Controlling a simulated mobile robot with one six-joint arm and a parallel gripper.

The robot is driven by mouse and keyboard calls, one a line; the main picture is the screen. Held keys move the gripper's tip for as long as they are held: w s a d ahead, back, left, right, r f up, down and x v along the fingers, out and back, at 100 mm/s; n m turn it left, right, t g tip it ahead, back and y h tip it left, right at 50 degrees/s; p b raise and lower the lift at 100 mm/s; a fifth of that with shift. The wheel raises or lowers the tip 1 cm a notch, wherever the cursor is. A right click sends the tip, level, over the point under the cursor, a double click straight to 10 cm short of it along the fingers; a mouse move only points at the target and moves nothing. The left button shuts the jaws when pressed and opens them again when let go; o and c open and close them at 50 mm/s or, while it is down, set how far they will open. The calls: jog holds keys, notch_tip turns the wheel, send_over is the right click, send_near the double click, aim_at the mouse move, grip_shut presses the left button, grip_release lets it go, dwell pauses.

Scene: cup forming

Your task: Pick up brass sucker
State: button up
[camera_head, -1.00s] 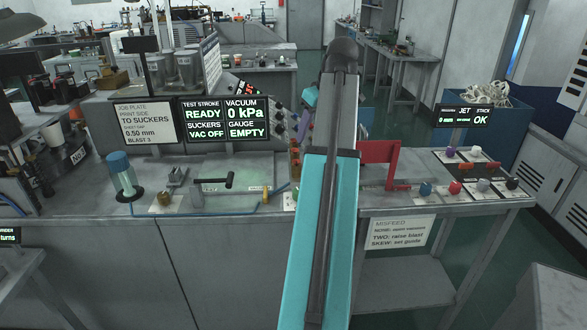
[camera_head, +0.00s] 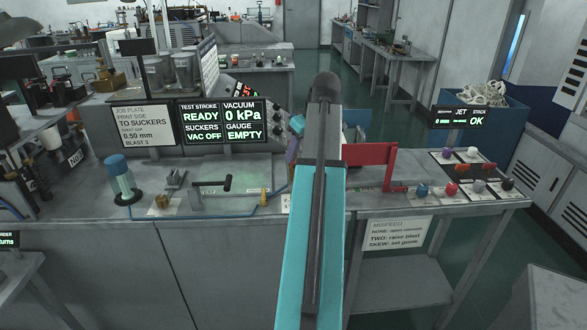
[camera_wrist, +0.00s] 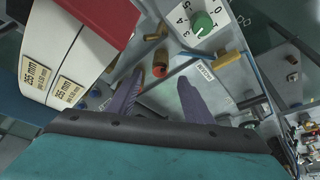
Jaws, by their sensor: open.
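In the wrist view a short brass cylinder with a dark red end (camera_wrist: 160,63) appears between and just beyond the fingertips of my gripper (camera_wrist: 160,77). The two purple fingers are apart, with nothing held between them. A second brass-coloured cylinder (camera_wrist: 228,58) lies to the right, and a smaller brass piece (camera_wrist: 155,37) is farther up. I cannot tell for certain which is the brass sucker. In the head view my arm hides most of the gripper and the bench beneath it; one purple finger shows at its left edge.
A green knob on a numbered dial (camera_wrist: 203,22) is near the brass pieces. A red-and-white block (camera_wrist: 75,45) is close on the left. In the head view a red panel (camera_head: 370,154) stands right of my arm, with several coloured knobs beyond. A blue-topped cylinder (camera_head: 120,178) stands at left.

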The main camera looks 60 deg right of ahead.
jog(key=shift+w+f, duration=0.1)
jog(key=shift+f, duration=0.1)
dwell(0.3)
jog(key=shift+p+x, duration=0.7)
jog(key=shift+x, duration=1.9)
jog(key=shift+f, duration=0.1)
jog(key=c, duration=1.1)
